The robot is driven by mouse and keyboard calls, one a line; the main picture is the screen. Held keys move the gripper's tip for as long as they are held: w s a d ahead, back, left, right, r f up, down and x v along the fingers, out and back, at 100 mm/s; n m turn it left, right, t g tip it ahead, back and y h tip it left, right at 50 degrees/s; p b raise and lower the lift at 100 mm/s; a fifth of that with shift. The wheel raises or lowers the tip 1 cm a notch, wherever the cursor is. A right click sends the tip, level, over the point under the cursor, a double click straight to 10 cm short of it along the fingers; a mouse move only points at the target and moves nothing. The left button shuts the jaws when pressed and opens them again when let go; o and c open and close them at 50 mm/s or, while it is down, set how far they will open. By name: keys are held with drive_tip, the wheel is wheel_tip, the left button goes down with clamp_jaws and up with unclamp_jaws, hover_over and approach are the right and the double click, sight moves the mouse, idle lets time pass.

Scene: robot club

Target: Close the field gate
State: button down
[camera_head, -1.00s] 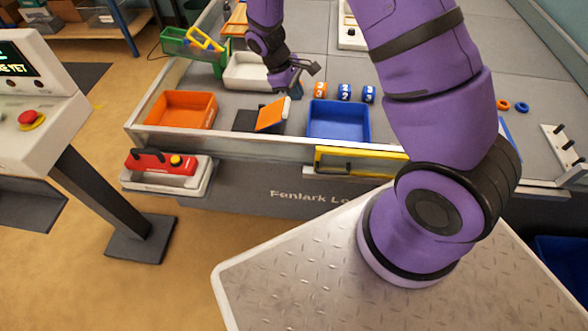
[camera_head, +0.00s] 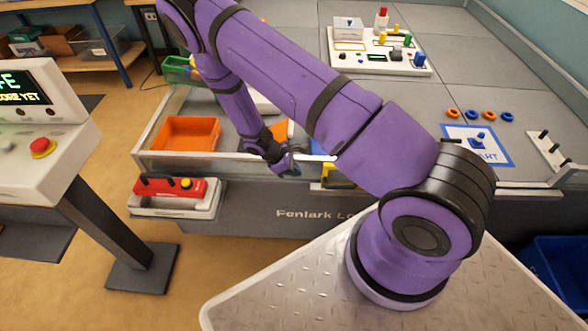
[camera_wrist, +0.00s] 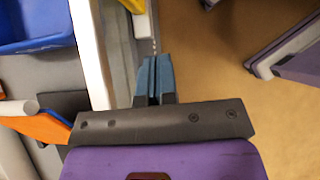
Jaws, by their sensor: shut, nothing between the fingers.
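The field gate, a yellow-framed panel (camera_head: 341,178), is at the field's front wall, mostly covered by my arm in the head view. A small yellow part of it (camera_wrist: 134,5) shows at the top of the wrist view, beside the pale wall rim. How far it stands open cannot be told. My gripper (camera_head: 292,166) is at the front wall, just left of the gate. In the wrist view its blue fingertips (camera_wrist: 154,66) are together and empty, pointing toward the gate's side, just outside the rim and apart from the yellow part.
The field's front wall rim (camera_wrist: 90,55) runs beside my fingers. An orange bin (camera_head: 186,134) and a blue bin (camera_wrist: 34,20) lie inside the field. A red-topped control box (camera_head: 172,189) hangs outside the wall at left. A console (camera_head: 45,130) stands further left.

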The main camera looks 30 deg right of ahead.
drive_tip(key=s+d+f, duration=0.4)
drive_tip(key=d+f, duration=0.2)
drive_tip(key=shift+d, duration=0.4)
drive_tip(key=shift+s, duration=0.1)
